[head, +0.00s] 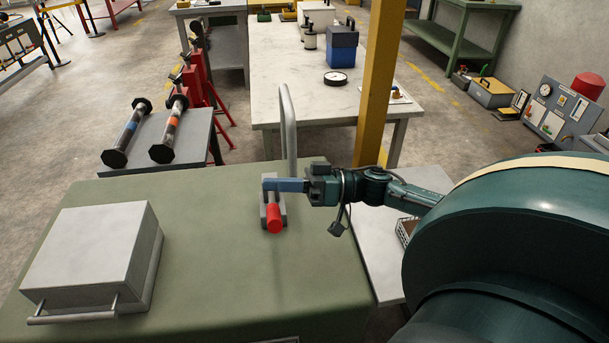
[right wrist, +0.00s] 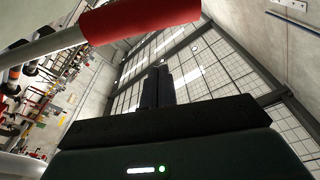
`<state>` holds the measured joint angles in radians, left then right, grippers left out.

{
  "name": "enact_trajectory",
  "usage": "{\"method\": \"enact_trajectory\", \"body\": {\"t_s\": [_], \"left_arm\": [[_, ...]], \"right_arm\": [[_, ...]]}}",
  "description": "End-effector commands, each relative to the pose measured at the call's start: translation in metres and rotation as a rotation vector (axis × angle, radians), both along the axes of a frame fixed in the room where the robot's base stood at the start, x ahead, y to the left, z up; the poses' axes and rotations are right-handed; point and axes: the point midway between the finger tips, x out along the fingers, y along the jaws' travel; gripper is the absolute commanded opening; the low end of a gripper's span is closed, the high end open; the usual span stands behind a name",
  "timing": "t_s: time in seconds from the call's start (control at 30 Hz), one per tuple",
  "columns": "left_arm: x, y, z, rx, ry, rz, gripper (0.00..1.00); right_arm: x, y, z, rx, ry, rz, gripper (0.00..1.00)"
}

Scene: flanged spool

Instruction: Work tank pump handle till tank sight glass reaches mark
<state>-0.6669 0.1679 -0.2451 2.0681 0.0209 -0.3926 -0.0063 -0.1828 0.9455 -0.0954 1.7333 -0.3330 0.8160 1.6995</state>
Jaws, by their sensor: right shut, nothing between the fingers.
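A green tank top (head: 200,280) fills the near part of the head view. The pump stands near its far edge, with a red handle grip (head: 274,218) pointing toward me. A grey curved pipe (head: 288,120) rises behind it. My right gripper (head: 268,185) comes in from the right, just beyond the red grip; its fingers are shut and empty. In the right wrist view the red grip (right wrist: 145,14) and its grey rod (right wrist: 45,46) cross above the shut fingers (right wrist: 158,87), apart from them in the picture. I cannot make out a sight glass or mark. My left gripper is out of view.
A grey box (head: 90,250) with a front bar sits at left on the green top. Behind are a small table with two flanged spools (head: 170,132), a long white table (head: 300,85) and a yellow post (head: 377,85).

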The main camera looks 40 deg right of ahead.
Motion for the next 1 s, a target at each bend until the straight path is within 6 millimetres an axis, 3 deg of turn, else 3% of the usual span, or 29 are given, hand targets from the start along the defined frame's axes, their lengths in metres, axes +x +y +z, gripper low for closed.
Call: {"method": "enact_trajectory", "body": {"t_s": [0.3,0.77,1.0], "left_arm": [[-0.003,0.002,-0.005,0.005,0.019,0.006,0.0],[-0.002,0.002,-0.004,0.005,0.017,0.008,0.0],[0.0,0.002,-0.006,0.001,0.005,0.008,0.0]], "right_arm": [[-0.015,0.005,-0.03,0.002,0.002,-0.001,0.0],[-0.018,0.005,-0.035,-0.002,-0.002,0.001,0.0],[-0.024,0.009,-0.048,-0.029,-0.048,0.001,0.0]]}}
